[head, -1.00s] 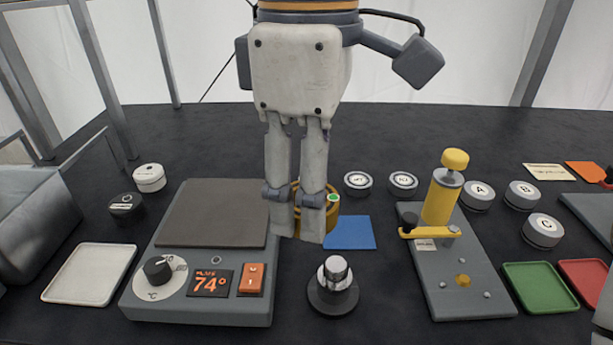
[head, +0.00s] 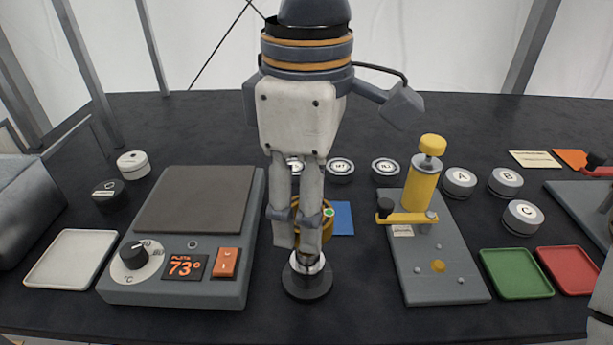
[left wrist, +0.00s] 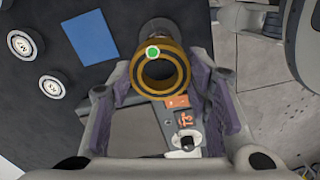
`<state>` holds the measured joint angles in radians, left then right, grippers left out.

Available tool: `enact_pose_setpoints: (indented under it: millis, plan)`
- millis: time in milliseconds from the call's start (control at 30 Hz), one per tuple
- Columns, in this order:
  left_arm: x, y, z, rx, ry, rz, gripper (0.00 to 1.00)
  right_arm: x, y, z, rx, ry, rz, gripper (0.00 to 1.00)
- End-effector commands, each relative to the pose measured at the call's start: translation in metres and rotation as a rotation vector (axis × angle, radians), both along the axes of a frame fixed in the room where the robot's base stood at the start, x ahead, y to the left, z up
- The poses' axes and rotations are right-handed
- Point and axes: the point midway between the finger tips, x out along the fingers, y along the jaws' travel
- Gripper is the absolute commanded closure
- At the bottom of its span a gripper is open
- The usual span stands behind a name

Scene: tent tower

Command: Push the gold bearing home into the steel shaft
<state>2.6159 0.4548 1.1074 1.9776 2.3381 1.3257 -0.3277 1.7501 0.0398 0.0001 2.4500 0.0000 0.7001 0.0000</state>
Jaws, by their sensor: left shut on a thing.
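My left gripper (head: 298,243) points down in the middle of the head view, shut on the gold bearing (head: 326,228). The bearing is a gold ring with a green dot, partly hidden by the fingers. In the left wrist view the bearing (left wrist: 183,72) sits between both fingers, its open bore facing the camera. The steel shaft (head: 308,265) stands upright on a round dark base just below the fingertips. Its top is partly hidden by a finger, so I cannot tell whether bearing and shaft touch. A slice at the right edge may be my right arm; its jaws cannot be made out.
A hot plate (head: 200,200) reading 73° stands left of the shaft, with a white tray (head: 70,258) beyond it. A grey fixture with a yellow press (head: 423,190) stands to the right. A blue pad (head: 343,217) lies behind the bearing. Green (head: 516,272) and red trays (head: 568,270) lie farther right.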

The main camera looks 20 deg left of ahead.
Motion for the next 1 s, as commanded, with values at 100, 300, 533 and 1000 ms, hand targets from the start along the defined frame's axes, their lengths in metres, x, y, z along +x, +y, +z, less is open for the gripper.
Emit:
enact_pose_setpoints:
  millis: [100,300,533,1000]
  plan:
    - [0.000,0.000,-0.011,0.000,0.000,-0.001,0.86,0.000,0.000,0.000,0.000,0.000,0.000,0.60]
    - [0.000,0.000,-0.020,-0.001,-0.002,0.000,0.86,0.000,0.000,0.000,0.000,-0.001,0.000,0.60]
    - [0.000,0.000,-0.021,-0.001,-0.002,0.000,0.86,0.000,0.000,0.000,0.000,-0.001,0.000,0.60]
    - [0.000,0.000,-0.021,-0.002,-0.002,-0.001,0.86,0.000,0.000,0.000,0.000,0.000,0.000,0.60]
